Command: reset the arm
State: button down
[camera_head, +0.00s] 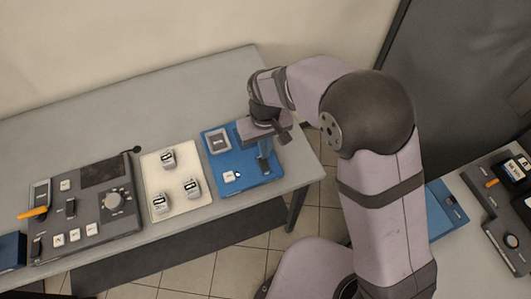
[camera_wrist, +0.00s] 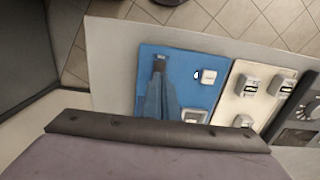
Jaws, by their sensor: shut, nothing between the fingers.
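My gripper (camera_head: 266,136) hangs at the end of my bent arm, above the blue board (camera_head: 215,164) at the right end of the grey table. It is shut and empty. My gripper partly hides the board in the head view.
A cream board (camera_head: 175,204) with several small grey modules lies left of the blue board. A dark control panel (camera_head: 97,225) with a knob, switches and an orange handle (camera_head: 33,212) is further left. Another table with a dark panel (camera_head: 512,238) stands at the right.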

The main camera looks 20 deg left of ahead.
jog(key=s+d+f+g+h, duration=0.2)
jog(key=s+d+f, duration=0.1)
jog(key=s+d, duration=0.75)
jog(key=w+d+r+m, duration=0.1)
jog(key=d+r+m, duration=0.1)
jog(key=d, duration=0.5)
jog(key=w+d+r+m+t+y, duration=0.1)
jog(key=d+r+m, duration=0.2)
jog(key=d, duration=0.5)
jog(key=w+d+r+m+t+y+b, duration=0.1)
jog(key=d+r+m, duration=0.1)
jog(key=d+m, duration=0.2)
jog(key=d, duration=0.3)
jog(key=shift+w+d+r, duration=0.2)
jog(key=shift+w+r, duration=0.1)
jog(key=shift+r, duration=0.05)
